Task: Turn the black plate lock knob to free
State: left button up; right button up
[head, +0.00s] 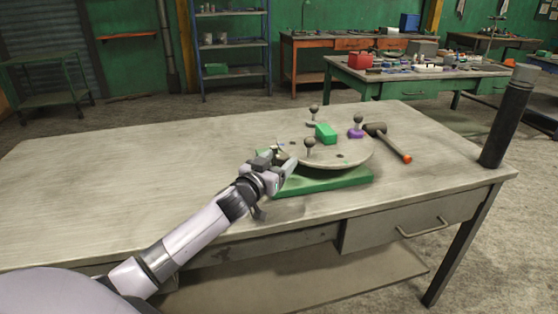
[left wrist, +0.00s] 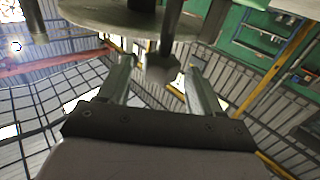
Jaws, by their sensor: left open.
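A round grey plate (head: 340,158) sits on a green base (head: 325,181) on the workbench. My left gripper (head: 284,160) is at the plate's left edge. In the left wrist view my left gripper (left wrist: 160,80) is open, its two fingers apart. A dark faceted knob on a stem (left wrist: 162,68), perhaps the black plate lock knob, shows between the fingers under the plate (left wrist: 110,17). I cannot tell whether they touch it. In the head view the gripper hides this spot.
A green block (head: 325,133) and a purple piece (head: 356,132) are on the plate. A hammer with an orange end (head: 394,146) lies to its right. A dark post (head: 506,120) stands at the workbench's right corner. The workbench's left part (head: 120,180) is clear.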

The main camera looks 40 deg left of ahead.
pick_arm(q)
jog(key=shift+w, duration=0.3)
jog(key=c, duration=1.1)
jog(key=shift+o, duration=0.2)
